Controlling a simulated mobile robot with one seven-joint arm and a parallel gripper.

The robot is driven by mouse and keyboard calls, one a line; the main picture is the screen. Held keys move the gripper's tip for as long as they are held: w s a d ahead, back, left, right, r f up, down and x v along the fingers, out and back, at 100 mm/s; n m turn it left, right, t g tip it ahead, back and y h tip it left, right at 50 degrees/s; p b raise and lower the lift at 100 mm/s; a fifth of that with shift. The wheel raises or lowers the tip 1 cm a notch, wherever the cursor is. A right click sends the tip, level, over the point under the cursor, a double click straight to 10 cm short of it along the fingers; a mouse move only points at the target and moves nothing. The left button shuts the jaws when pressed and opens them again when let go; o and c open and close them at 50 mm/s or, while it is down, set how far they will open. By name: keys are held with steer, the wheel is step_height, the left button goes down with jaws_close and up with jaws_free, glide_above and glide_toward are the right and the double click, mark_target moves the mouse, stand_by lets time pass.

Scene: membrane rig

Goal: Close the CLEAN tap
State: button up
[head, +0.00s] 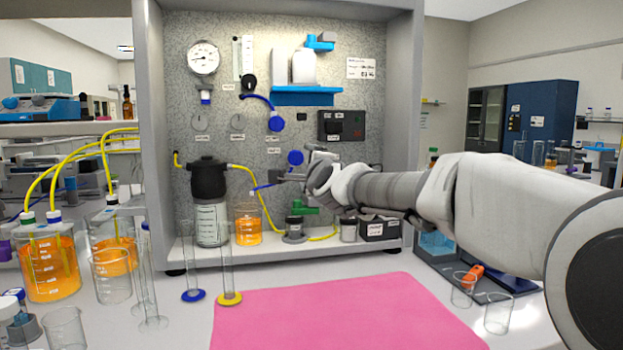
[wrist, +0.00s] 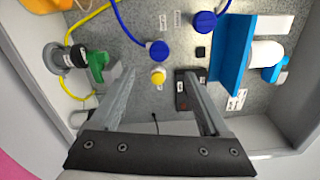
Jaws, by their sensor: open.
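No label that I can read says CLEAN, so I cannot tell which tap it is. On the speckled panel (head: 350,90) are an upper blue knob (head: 275,124) and a lower blue knob (head: 295,158). The wrist view also shows the upper blue knob (wrist: 205,22), the lower blue knob (wrist: 158,50) and a small yellow knob (wrist: 158,76). My gripper (head: 288,178) is in front of the panel, just below the lower blue knob. Its open fingers (wrist: 160,88) stand apart in the wrist view, with the yellow knob between the tips in the picture. Nothing is held. Contact is not visible.
A green piece (head: 305,208) on a dark-topped fitting sits below my gripper; it also shows in the wrist view (wrist: 97,66). A blue shelf (head: 305,96) juts out above. A black-capped bottle (head: 210,190) and orange beaker (head: 248,225) stand left. The pink mat (head: 340,315) is clear.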

steer(key=shift+b+v, duration=1.05)
steer(key=shift+v, duration=1.1)
steer(key=shift+f, duration=0.1)
